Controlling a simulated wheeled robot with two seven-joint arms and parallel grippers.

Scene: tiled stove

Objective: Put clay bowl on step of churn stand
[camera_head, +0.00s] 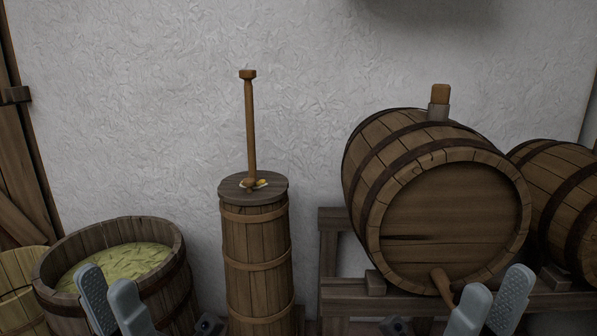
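No clay bowl shows in this view. A tall wooden churn (256,250) with a lid and an upright plunger rod (251,130) stands at the centre against the wall. Its base and any step of a stand under it are cut off or too low to make out. My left gripper (105,277) is at the bottom left, in front of the tub, with its two grey fingers apart and nothing seen between them. My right gripper (499,279) is at the bottom right, in front of the large barrel's rack, also with fingers apart and empty.
A large barrel (455,222) with a tap lies on a wooden rack (345,292) at the right, and another barrel (562,205) lies beyond it. An open tub (165,280) with greenish contents stands at the left, beside a paler tub (20,300). A white wall closes the back.

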